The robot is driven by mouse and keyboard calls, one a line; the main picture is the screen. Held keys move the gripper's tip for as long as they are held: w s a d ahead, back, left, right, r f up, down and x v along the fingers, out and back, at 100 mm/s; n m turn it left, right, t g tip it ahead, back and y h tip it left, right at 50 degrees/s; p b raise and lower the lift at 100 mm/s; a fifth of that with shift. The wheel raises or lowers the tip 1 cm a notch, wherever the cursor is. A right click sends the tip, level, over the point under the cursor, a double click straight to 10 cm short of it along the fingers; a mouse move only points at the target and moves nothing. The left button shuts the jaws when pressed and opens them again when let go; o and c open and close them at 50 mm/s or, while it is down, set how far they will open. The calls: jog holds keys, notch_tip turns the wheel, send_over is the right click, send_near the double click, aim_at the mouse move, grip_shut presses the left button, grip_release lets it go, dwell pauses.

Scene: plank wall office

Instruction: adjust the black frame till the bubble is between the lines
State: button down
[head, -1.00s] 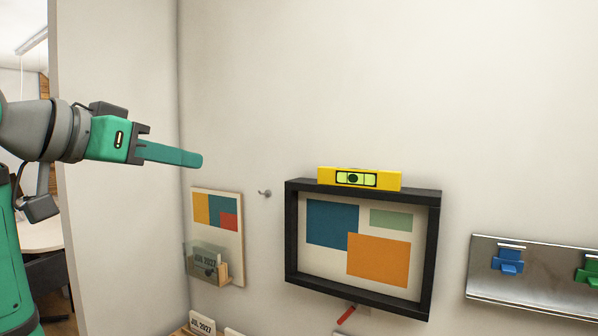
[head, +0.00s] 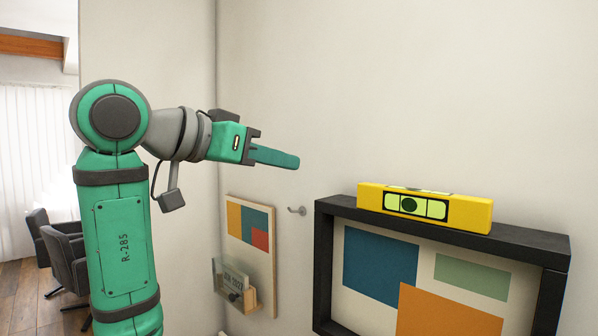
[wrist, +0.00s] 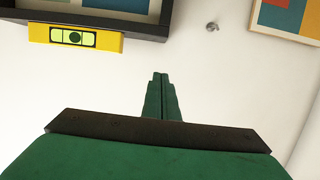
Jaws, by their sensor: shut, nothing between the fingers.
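The black frame (head: 323,270) hangs on the wall at the right of the head view, its lower part cut off. Its top edge slopes down to the right in the picture. A yellow spirit level (head: 470,213) lies on that edge. Its dark round bubble (head: 408,204) sits left of the green vial's middle, close to the left line; I cannot tell if it is fully between the lines. My gripper (head: 290,161) is shut and empty, left of the frame and above its top edge, apart from it. The wrist view shows the shut fingers (wrist: 158,78), the level (wrist: 108,41) and the frame (wrist: 152,20).
A wall hook (head: 297,210) and a colourful board (head: 234,250) with a card holder (head: 232,285) are left of the frame, below my gripper. Dark chairs (head: 65,255) stand far left. The wall above the frame is bare.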

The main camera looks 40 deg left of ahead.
jog(key=w+f, duration=0.6)
jog(key=w, duration=0.2)
jog(key=shift+w+d, duration=0.15)
jog(key=shift+d, duration=0.25)
jog(key=shift+f, duration=0.1)
